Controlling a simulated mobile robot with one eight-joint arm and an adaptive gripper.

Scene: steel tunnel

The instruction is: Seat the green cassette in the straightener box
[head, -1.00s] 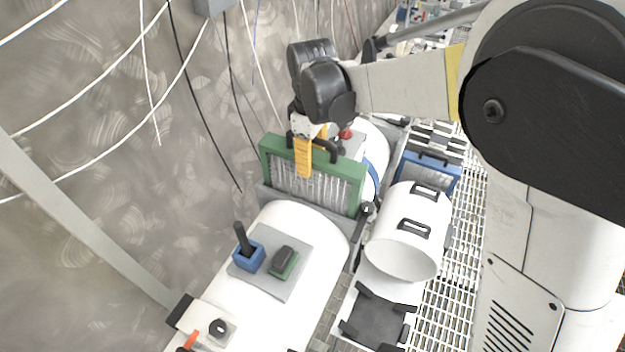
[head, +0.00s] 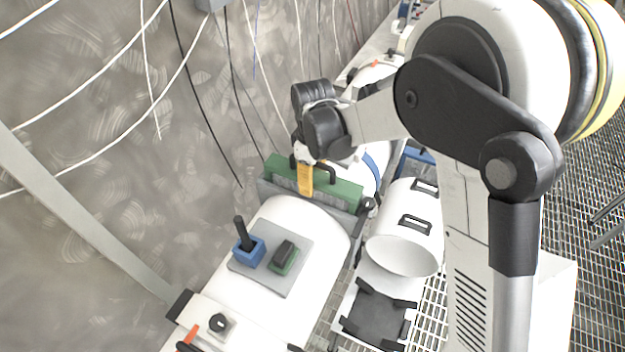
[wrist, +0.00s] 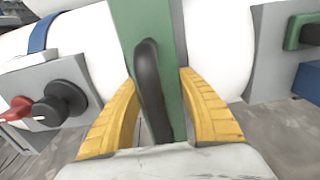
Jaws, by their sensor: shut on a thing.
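The green cassette (head: 336,187) stands upright in the grey straightener box (head: 277,196) between two white duct sections. Its green top part shows above the box rim, with a narrow strip of its pale core; the lower part is hidden in the box. My gripper (head: 305,184) is over the cassette's top edge at its black handle. In the wrist view, the yellow fingers (wrist: 160,110) stand on either side of the black handle (wrist: 150,90) and the green top (wrist: 165,30). I cannot see whether the cassette rests on the box floor.
A blue-framed cassette (head: 418,156) stands at the right behind a loose white duct piece (head: 404,225). A grey plate (head: 272,262) on the near duct carries a blue holder (head: 248,252) and a green-based black block (head: 284,257). A red-handled knob (wrist: 45,108) is beside the box.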

